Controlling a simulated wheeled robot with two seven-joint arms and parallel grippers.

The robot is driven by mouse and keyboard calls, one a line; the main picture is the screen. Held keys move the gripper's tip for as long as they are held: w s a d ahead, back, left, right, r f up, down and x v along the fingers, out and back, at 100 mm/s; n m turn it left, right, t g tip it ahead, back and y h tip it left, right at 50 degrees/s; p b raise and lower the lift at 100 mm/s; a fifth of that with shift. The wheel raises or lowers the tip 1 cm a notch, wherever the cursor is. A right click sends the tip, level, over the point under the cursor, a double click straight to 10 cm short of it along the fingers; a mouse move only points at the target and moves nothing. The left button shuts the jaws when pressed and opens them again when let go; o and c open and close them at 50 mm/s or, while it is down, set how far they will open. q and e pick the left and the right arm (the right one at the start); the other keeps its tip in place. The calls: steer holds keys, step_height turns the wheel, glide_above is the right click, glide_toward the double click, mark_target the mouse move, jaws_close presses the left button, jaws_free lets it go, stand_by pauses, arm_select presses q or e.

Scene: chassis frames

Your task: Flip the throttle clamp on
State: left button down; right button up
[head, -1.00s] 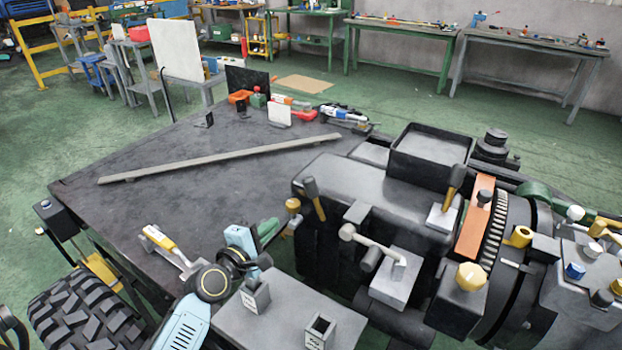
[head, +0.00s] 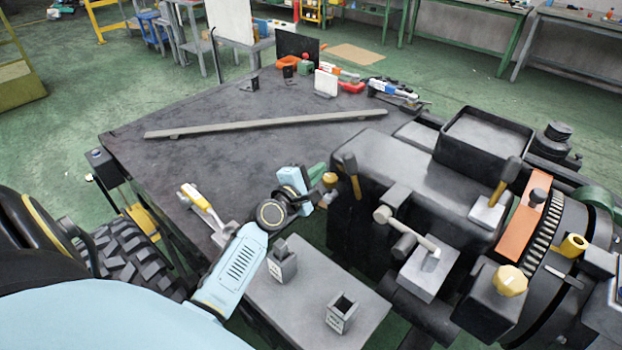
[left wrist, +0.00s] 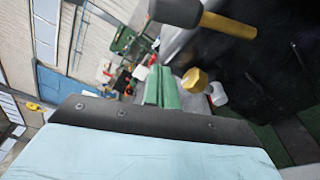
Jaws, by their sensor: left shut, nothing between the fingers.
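I cannot tell for sure which part is the throttle clamp. A clamp-like part with a yellow handle (head: 196,197) lies on the dark deck at the left. A lever with a pale round knob (head: 383,214) leans over a grey block in the middle. My left gripper (head: 318,172) is shut and empty, its green fingers beside a gold knob (head: 330,180) at the engine block's left side. In the left wrist view the green fingers (left wrist: 162,88) are together, with the gold knob (left wrist: 195,80) just right of them. Contact is unclear. My right gripper is not in view.
A gold-handled lever with a dark head (head: 351,172) stands close right of my left gripper. A long bar (head: 265,124) crosses the otherwise mostly open deck (head: 215,155).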

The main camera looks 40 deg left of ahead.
mark_target(354, 177)
arm_select(q)
steer(key=w, duration=0.5)
steer(key=shift+a+f+b, duration=0.1)
steer(key=shift+b, duration=0.25)
steer(key=d+p, duration=0.1)
steer(key=s+d+r+p, duration=0.1)
steer(key=d, duration=0.1)
steer(key=shift+s+d+r, duration=0.15)
steer(key=shift+d+r, duration=0.05)
steer(key=shift+d, duration=0.05)
steer(key=shift+d, duration=0.1)
